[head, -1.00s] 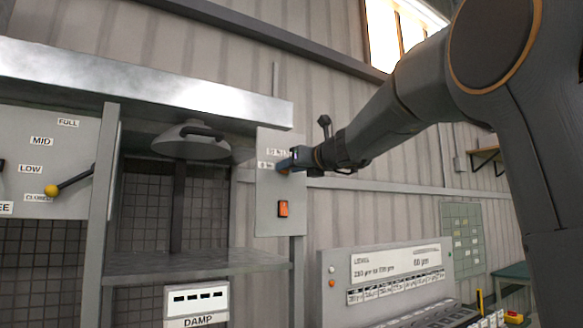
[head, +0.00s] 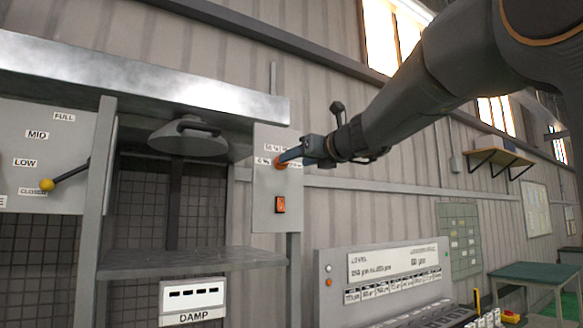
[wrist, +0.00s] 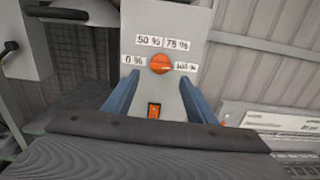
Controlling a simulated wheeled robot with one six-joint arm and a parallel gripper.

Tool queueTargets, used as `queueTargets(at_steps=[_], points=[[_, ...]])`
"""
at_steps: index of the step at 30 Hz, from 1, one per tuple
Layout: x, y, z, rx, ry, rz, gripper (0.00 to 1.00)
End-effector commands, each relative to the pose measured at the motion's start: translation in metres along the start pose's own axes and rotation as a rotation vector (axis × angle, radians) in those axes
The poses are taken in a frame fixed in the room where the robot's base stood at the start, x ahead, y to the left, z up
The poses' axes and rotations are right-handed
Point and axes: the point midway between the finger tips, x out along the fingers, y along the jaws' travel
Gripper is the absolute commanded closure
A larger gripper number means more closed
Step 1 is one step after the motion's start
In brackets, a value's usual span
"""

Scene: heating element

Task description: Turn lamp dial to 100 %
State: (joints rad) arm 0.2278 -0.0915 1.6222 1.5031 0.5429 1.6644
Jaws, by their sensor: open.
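The lamp dial is a round orange knob (wrist: 161,63) on a grey panel (wrist: 190,18), with labels 0 %, 50 %, 75 % and 100 % around it. Its grip bar looks roughly level in the wrist view; which label it points to I cannot tell. In the head view the dial (head: 279,162) shows just left of my gripper (head: 290,157). My gripper (wrist: 160,92) is open, its blue fingers on the left and right below the dial in the wrist view. No object shows between the fingers. Whether a fingertip touches the dial I cannot tell.
An orange switch (head: 280,205) sits below the dial on the same panel. The lamp hood (head: 188,140) hangs to the left above a grey shelf (head: 190,262). A lever with a yellow knob (head: 47,185) is at far left. A control console (head: 385,275) stands below right.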

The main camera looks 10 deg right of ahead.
Motion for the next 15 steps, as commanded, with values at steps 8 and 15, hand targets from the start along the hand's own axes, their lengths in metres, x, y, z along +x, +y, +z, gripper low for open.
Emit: queueTargets(at_steps=[8, 15], points=[[-0.023, -0.001, -0.001, 0.0, 0.001, 0.0, 0.48], [-0.023, 0.0, 0.0, 0.001, 0.001, 0.0, 0.48]])
